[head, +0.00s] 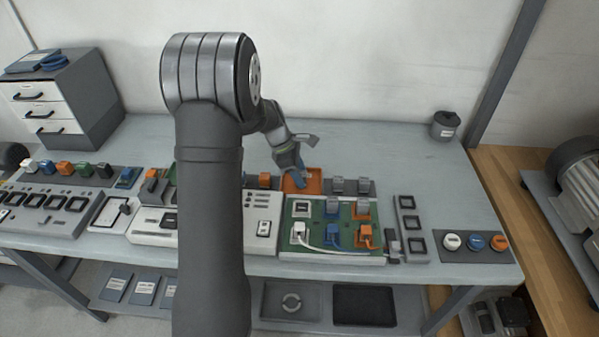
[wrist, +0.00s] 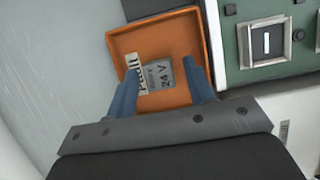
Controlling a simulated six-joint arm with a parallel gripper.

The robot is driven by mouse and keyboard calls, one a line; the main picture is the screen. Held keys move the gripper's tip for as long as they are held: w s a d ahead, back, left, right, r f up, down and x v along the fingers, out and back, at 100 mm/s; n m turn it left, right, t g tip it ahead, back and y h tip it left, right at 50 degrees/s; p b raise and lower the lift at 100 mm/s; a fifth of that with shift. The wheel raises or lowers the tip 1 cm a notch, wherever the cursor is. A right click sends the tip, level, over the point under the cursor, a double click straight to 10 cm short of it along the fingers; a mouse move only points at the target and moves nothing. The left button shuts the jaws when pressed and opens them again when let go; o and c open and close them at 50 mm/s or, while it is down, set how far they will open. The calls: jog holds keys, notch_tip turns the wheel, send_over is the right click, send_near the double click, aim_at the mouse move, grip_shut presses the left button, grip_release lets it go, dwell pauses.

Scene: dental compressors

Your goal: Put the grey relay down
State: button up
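The grey relay (wrist: 159,75), marked "24 V", lies in the orange tray (wrist: 206,32), partly beside and over a white "Fault" label (wrist: 131,73). In the head view my gripper (head: 297,172) points down over the orange tray (head: 315,187); the relay is hidden there.
A green board (head: 345,235) with relays and sockets stands close in front of the tray. Grey relays (head: 337,185) stand in a rack right of the tray. A lidded grey pot (head: 445,125) is at the back right. The bench behind the tray is clear.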

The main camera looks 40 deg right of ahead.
aim_at(305, 173)
jog(key=v, duration=1.2)
jog(key=shift+r, duration=0.2)
jog(key=shift+f, duration=0.1)
jog(key=x, duration=1.2)
jog(key=shift+d, duration=0.1)
jog(key=shift+r, duration=1.75)
jog(key=shift+f, duration=0.1)
